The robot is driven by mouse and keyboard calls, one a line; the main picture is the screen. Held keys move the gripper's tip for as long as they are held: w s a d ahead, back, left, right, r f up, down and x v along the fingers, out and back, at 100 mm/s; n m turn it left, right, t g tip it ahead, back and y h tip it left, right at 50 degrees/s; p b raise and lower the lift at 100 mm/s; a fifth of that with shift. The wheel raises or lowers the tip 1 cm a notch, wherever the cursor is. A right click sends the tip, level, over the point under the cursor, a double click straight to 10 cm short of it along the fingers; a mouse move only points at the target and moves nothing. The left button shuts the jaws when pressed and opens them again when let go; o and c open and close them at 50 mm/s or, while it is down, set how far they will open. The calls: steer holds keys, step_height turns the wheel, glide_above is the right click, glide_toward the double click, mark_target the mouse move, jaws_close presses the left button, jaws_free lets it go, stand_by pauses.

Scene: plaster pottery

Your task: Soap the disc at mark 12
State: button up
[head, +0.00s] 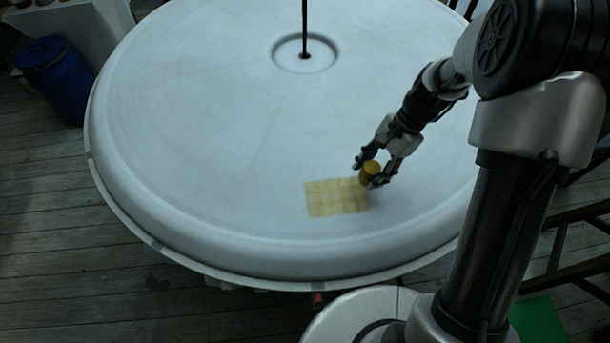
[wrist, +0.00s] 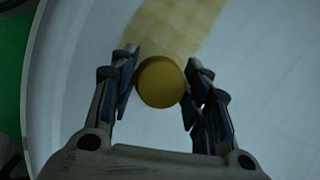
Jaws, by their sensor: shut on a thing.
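The disc (head: 230,120) is a large, round, pale plaster piece with a raised rim and a hub with a dark rod at its centre. A yellow patch (head: 335,197) lies on its near part, left of my gripper. The patch also shows in the wrist view (wrist: 180,22). My gripper (head: 368,173) is shut on a round yellow sponge (head: 370,168), which sits between the fingertips in the wrist view (wrist: 161,82). The sponge is at the patch's right edge; I cannot tell whether it touches the disc. No mark number is readable.
A blue barrel (head: 60,78) stands on the wooden floor (head: 50,215) at the left. A green piece (head: 538,322) lies at the lower right, near dark metal framing (head: 575,245). Most of the disc's top is clear.

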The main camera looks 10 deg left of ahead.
steer(key=shift+p+v, duration=0.6)
steer(key=shift+v, duration=0.35)
steer(key=shift+s+a+r+p, duration=0.1)
steer(key=shift+a+r+p, duration=0.1)
steer(key=shift+r+p, duration=1.05)
steer(key=shift+r, duration=0.1)
